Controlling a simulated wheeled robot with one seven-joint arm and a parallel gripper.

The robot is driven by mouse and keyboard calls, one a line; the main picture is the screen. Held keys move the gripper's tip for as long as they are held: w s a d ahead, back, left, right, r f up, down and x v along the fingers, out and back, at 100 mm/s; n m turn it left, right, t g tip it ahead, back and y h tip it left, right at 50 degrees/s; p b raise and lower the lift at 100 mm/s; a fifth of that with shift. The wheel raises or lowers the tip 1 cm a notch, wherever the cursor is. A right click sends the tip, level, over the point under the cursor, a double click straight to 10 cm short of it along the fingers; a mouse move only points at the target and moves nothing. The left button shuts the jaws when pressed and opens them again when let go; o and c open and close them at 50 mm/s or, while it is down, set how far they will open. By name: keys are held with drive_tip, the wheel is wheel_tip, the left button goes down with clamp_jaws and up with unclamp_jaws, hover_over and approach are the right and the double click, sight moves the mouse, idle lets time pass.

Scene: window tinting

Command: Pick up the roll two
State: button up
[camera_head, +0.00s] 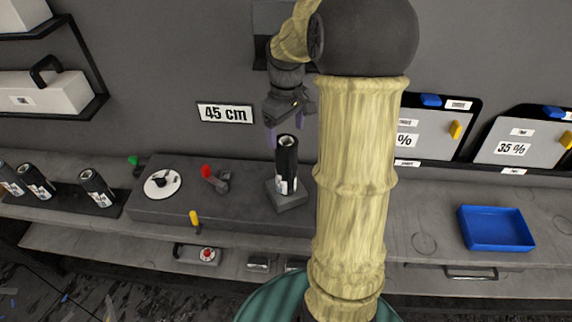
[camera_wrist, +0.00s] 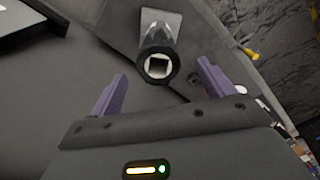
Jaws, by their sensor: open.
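A dark upright roll (camera_head: 288,165) with a white label stands on a small square base at the right end of the grey bench unit. In the wrist view its round end with a square hole (camera_wrist: 157,65) faces me, between and beyond the purple fingertips. My gripper (camera_head: 286,130) is open and empty, pointing down just above this roll's top. Other dark rolls, including one roll (camera_head: 97,188) and another roll (camera_head: 36,181), stand on a dark mat at the left. I cannot tell from the labels which is roll two.
A white disc (camera_head: 162,183), a red knob (camera_head: 207,171) and a yellow-handled tool (camera_head: 195,218) are left of the near roll. A "45 cm" sign (camera_head: 225,113) hangs behind. A blue tray (camera_head: 496,228) sits at right. My arm hides part of the bench.

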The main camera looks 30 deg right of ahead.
sight(286, 148)
drive_tip(key=shift+f, duration=1.1)
drive_tip(key=f+p, duration=0.1)
drive_tip(key=f, duration=0.1)
drive_tip(key=f+p, duration=0.1)
drive_tip(key=f, duration=0.2)
drive_tip(key=shift+w+d+f, duration=0.1)
drive_tip(key=shift+w, duration=0.1)
drive_tip(key=shift+d, duration=0.1)
drive_tip(key=c, duration=1.7)
